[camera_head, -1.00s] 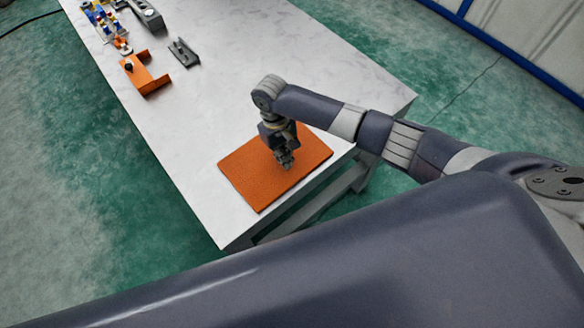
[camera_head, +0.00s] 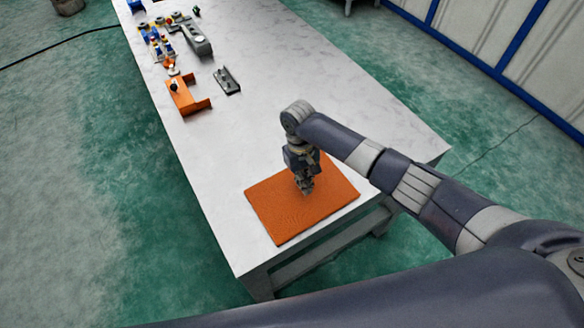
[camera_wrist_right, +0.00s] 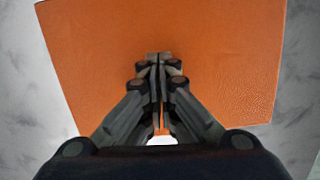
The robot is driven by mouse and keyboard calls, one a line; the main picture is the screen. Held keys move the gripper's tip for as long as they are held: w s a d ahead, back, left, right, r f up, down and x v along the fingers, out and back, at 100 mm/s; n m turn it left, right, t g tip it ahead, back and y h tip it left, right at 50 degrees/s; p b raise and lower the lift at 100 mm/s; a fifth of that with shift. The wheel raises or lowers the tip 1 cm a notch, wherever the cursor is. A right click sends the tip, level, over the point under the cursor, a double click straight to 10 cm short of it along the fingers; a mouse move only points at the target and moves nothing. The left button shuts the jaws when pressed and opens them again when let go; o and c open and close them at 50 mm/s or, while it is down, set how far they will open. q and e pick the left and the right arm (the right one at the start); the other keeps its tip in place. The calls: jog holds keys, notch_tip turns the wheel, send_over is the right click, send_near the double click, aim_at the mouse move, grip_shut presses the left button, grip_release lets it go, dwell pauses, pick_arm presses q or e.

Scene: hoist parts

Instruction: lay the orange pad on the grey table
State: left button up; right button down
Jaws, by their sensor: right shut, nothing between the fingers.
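The flat orange pad (camera_head: 285,218) lies on the near end of the grey table (camera_head: 215,195), close to its front edge. My right gripper (camera_head: 306,189) points down over the pad's middle. In the right wrist view the fingers (camera_wrist_right: 158,60) are shut together with nothing between them, and the orange pad (camera_wrist_right: 220,60) spreads out beneath them. I cannot tell whether the fingertips touch the pad. My left gripper is not in view.
Farther along the table stand an orange bracket (camera_head: 184,98), a dark grey bracket (camera_head: 227,80), a grey part (camera_head: 195,40) and small coloured parts (camera_head: 158,42). The table between these and the pad is clear.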

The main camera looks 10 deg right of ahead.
jog(key=w+b, duration=0.1)
jog(key=w, duration=0.1)
jog(key=w+a+b, duration=0.1)
jog(key=w, duration=0.1)
jog(key=w+b, duration=0.1)
jog(key=w, duration=0.1)
jog(key=shift+a+f+b, duration=0.25)
jog(key=shift+f+b, duration=0.05)
jog(key=shift+f, duration=0.05)
jog(key=shift+w+a+r+b, duration=0.1)
jog(key=shift+w+a+b, duration=0.1)
jog(key=shift+w+b, duration=0.2)
jog(key=shift+w+a+r+b, duration=0.15)
jog(key=shift+w+b, duration=0.15)
jog(key=shift+w, duration=0.45)
